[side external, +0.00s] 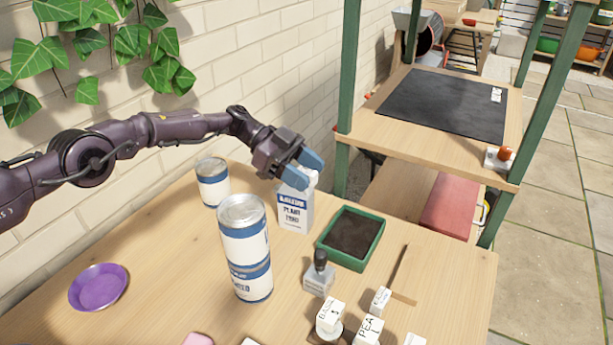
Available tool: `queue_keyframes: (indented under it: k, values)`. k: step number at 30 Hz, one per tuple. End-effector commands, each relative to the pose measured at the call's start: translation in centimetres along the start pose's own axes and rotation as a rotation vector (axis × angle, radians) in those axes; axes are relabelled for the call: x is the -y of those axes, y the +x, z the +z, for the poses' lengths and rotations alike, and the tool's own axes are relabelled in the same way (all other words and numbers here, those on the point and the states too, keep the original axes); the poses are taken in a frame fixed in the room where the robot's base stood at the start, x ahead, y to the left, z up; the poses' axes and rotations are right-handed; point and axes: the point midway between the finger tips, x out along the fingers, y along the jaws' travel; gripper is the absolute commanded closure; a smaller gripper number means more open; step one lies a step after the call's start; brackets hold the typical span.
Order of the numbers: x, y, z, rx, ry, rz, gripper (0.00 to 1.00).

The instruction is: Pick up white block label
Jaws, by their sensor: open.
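Several white block labels with dark lettering stand near the front edge of the table. One reads like "BASIL" (330,314) and rests on a small round piece. One reads "PEA" (368,331), and a smaller white block (380,298) is just behind it. Another white block (415,340) is cut off by the bottom edge. A further small white label (496,94) is on the dark mat. My gripper (305,170), with blue fingertips, is open at the top of a white and blue carton (295,208), away from the front blocks. I cannot tell whether it touches the carton.
Stacked cans (245,250) and another can (213,183) stand left of the carton. A green tray of soil (376,222), a dark-capped bottle (319,275) and a wooden strip (415,273) are to its right. A purple dish (99,288) is at left. Shelf posts (349,80) rise behind.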

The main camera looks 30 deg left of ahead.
Motion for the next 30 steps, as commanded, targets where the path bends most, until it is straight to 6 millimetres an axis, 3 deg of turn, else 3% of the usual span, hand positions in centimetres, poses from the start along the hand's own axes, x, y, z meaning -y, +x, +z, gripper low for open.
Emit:
queue_keyframes:
  k: [2,6,9,20,25,27,30]
  values:
    - [0.0,0.0,0.0,0.0,0.0,0.0,0.51]
    - [0.0,0.0,0.0,0.0,0.0,0.0,0.83]
    - [0.0,0.0,0.0,0.0,0.0,0.0,1.0]
    - [0.0,-0.2,-0.3,-0.001,0.0,0.0,1.0]
    - [0.0,-0.8,-1.8,-0.002,0.002,-0.001,1.0]
    - [0.1,-1.4,-3.3,-0.004,0.004,-0.001,1.0]
    - [-0.5,-2.0,-3.7,-0.003,-0.002,-0.002,1.0]
